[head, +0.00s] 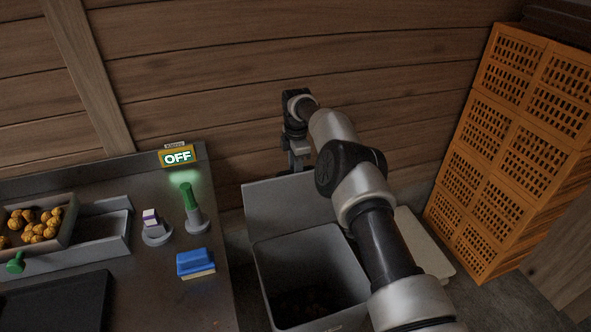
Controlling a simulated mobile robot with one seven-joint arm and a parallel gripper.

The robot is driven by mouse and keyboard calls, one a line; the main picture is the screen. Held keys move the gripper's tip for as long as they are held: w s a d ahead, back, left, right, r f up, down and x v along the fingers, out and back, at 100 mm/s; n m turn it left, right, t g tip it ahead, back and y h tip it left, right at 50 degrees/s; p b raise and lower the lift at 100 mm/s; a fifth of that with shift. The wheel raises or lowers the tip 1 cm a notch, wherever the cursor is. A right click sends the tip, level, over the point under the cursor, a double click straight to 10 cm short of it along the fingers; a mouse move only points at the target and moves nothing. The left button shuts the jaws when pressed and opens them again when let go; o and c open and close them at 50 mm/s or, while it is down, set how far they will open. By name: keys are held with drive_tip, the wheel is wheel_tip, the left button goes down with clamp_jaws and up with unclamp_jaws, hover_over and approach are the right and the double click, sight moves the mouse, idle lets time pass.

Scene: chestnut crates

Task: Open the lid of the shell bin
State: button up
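The shell bin (262,282) is a grey box on the floor to the right of the table. Its lid (285,208) stands raised at the back, and the inside is open to view, dark with small brownish bits at the bottom. My arm passes over the bin's right side and hides part of it and of the lid. My gripper (298,163) points down at the lid's top edge, near the wall. I cannot tell whether it touches the lid. Its fingers are too small and dark to read.
A dark table (215,285) at left holds a tray of chestnuts (68,228), a green-handled tool (191,205), a blue sponge (194,262) and an "OFF" sign (178,156). Orange crates (510,150) are stacked at right. A pale flat panel (425,243) lies beyond my arm.

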wheel_tip(320, 180, up, 18)
drive_tip(key=p, duration=0.3)
drive_tip(key=shift+s+d+f, duration=0.15)
drive_tip(key=shift+s+d, duration=0.05)
drive_tip(key=shift+s, duration=0.25)
drive_tip(key=shift+s, duration=0.1)
